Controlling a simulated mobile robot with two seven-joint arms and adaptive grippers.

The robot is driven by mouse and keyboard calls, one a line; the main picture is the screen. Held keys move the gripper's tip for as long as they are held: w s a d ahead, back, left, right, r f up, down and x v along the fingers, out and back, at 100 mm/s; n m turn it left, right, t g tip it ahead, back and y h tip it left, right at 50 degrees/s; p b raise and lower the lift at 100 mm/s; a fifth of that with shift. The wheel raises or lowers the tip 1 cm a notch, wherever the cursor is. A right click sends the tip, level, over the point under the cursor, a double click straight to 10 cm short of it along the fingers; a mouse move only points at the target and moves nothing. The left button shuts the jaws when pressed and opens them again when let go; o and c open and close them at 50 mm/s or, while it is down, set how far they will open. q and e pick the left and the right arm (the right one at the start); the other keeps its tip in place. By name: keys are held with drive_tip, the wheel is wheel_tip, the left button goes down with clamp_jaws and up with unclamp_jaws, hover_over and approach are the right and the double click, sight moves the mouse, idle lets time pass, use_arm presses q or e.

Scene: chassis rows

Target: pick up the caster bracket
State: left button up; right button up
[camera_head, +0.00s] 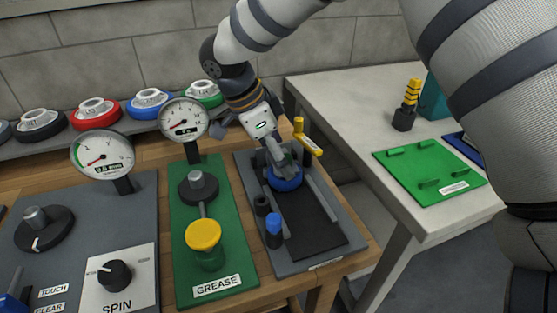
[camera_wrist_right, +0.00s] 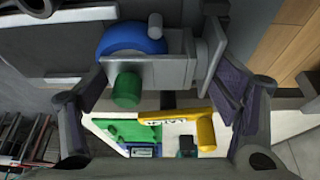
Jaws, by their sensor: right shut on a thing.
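The caster bracket is a grey metal fork with a blue wheel. In the head view the bracket (camera_head: 285,180) sits low at the far end of the dark fixture (camera_head: 333,240), partly hidden by my gripper. In the right wrist view the bracket (camera_wrist_right: 172,73) lies between my two fingers, with its blue wheel at upper left. My right gripper (camera_head: 277,155) reaches down from above and is shut on the bracket; it also shows in the wrist view (camera_wrist_right: 165,88). I cannot tell whether the bracket touches the fixture. My left gripper is not in view.
A yellow latch lever (camera_head: 309,144) stands close right of my gripper. A blue-topped post (camera_head: 274,230) stands at the fixture's left. A green grease board (camera_head: 214,270) with a gauge lies left. A pale table (camera_head: 375,110) carries a green plate (camera_head: 428,172).

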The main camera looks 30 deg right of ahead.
drive_tip(key=shift+w+r, duration=0.2)
drive_tip(key=shift+w, duration=0.05)
drive_tip(key=shift+w+d+r, duration=0.1)
drive_tip(key=shift+r, duration=0.25)
drive_tip(key=r, duration=0.3)
drive_tip(key=shift+s+r+p, duration=0.3)
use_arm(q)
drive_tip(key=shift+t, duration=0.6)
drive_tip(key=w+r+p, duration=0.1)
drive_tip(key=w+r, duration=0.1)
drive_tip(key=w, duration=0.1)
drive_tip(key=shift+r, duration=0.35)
use_arm(e)
drive_tip(key=s+a+r, duration=0.5)
drive_tip(key=s+r, duration=0.3)
drive_tip(key=s, duration=0.4)
drive_tip(key=shift+s+r, duration=0.25)
drive_tip(key=shift+s, duration=0.15)
